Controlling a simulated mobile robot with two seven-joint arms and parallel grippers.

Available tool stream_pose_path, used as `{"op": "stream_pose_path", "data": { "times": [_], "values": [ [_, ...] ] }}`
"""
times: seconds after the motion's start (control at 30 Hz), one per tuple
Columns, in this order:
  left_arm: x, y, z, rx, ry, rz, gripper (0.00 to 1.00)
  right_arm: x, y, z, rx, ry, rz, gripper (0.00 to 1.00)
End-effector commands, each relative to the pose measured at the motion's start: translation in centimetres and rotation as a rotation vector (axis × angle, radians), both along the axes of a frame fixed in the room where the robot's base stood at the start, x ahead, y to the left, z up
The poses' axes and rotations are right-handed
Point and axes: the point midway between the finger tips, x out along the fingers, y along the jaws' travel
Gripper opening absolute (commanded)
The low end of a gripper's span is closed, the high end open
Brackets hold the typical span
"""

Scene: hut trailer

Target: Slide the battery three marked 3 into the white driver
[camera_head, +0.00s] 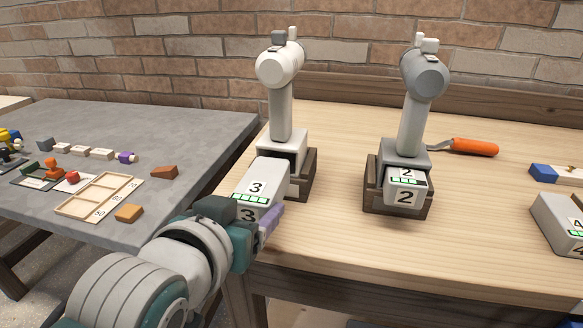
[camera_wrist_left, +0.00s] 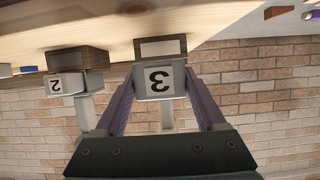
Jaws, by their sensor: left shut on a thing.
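The white driver (camera_head: 281,105) stands upright in a dark wooden holder (camera_head: 306,178) at the table's left end. My left gripper (camera_head: 252,212) is shut on the battery three (camera_head: 264,174), a pale block marked 3 with green bars. The battery is right in front of the driver's foot, overlapping it in the head view; I cannot tell whether its far end is inside the opening. In the left wrist view the battery (camera_wrist_left: 158,82) sits between the purple fingers, its 3 upside down, hiding part of the driver behind. My right gripper is not in view.
A grey driver (camera_head: 411,110) with battery two (camera_head: 406,188) stands in another holder to the right. An orange-handled tool (camera_head: 474,147) lies behind it. Battery four (camera_head: 563,225) is at the right edge. A grey table (camera_head: 150,120) with small blocks and a tray is left.

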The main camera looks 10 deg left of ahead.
Motion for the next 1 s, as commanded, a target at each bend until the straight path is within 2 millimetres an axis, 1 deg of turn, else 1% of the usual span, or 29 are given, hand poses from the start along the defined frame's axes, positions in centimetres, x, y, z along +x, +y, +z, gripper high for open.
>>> {"op": "stream_pose_path", "data": {
  "times": [1.0],
  "values": [
    [3.2, -0.1, 0.1, 0.0, -0.005, 0.0, 0.0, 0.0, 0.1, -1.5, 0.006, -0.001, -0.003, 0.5]
  ]
}}
